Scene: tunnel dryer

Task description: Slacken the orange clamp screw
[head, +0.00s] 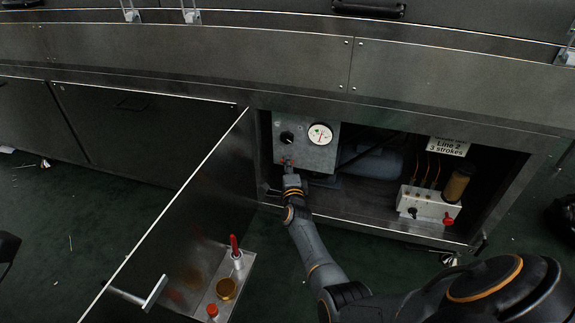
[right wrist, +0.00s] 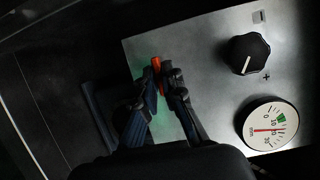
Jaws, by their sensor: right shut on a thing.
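The orange clamp screw (right wrist: 156,63) shows as a small orange-red piece on the grey panel in the right wrist view. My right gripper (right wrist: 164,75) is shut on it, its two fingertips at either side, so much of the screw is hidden. In the head view my right gripper (head: 288,166) is at the lower left of the grey panel (head: 316,155), inside the open cabinet, and it hides most of the screw there. My left gripper is not in view.
A black knob (right wrist: 249,54) and a round dial gauge (right wrist: 267,125) sit beside the screw. The cabinet door (head: 190,200) stands open at left, with a shelf of red-topped items. A white block with a red knob (head: 448,218) is in the cabinet's right part.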

